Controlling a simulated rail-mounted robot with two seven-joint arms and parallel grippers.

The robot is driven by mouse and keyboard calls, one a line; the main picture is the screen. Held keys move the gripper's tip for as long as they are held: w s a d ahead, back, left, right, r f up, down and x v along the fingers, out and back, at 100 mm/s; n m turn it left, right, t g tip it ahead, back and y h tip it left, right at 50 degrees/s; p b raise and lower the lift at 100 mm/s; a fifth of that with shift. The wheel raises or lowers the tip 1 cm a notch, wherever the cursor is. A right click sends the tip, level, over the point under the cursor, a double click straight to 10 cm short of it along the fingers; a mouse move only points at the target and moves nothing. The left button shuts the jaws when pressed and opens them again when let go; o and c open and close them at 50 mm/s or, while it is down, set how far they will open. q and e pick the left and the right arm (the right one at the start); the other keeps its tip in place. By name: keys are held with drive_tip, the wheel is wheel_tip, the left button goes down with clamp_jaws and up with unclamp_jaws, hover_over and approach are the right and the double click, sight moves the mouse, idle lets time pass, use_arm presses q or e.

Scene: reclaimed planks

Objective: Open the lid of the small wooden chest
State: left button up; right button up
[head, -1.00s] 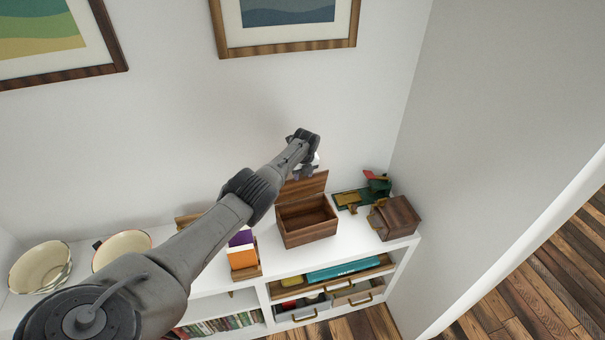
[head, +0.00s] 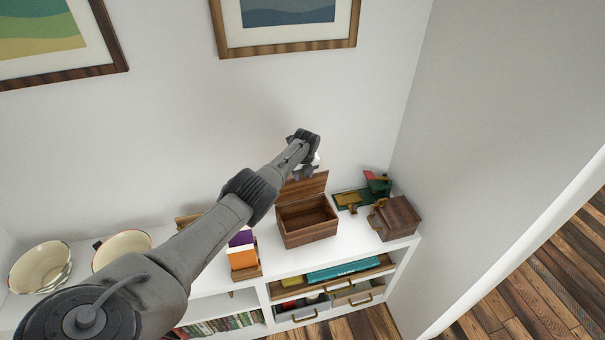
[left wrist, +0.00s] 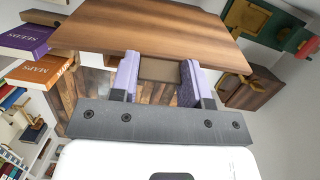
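The small wooden chest (head: 308,222) stands on the white shelf top, and its empty inside shows in the head view. Its lid (head: 305,186) is raised, tilted up at the back toward the wall. My left gripper (head: 310,169) is just above and behind the lid's upper edge. In the left wrist view the lid (left wrist: 150,28) spans the top, and the two purple-padded fingers of my left gripper (left wrist: 160,68) are apart with nothing gripped between them. Whether a finger touches the lid I cannot tell. My right gripper is not in view.
Right of the chest are a green item (head: 377,184) and a wooden box with a brass part (head: 398,218). Books (head: 242,252) stand left of it, and bowls (head: 40,266) farther left. A wall rises close behind. An open drawer (head: 335,274) sits below.

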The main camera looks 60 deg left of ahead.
use_arm(q)
drive_tip(key=o, duration=0.5)
drive_tip(key=shift+c, duration=0.2)
drive_tip(key=shift+d+r+p, duration=0.1)
drive_tip(key=shift+r+p, duration=0.45)
drive_tip(key=shift+r, duration=0.1)
wheel_tip(320, 180, up, 12)
drive_tip(key=d+p, duration=0.2)
drive_tip(key=p, duration=0.2)
drive_tip(key=shift+s+d+r, duration=0.15)
drive_tip(key=shift+s+d, duration=0.05)
drive_tip(key=shift+s, duration=0.05)
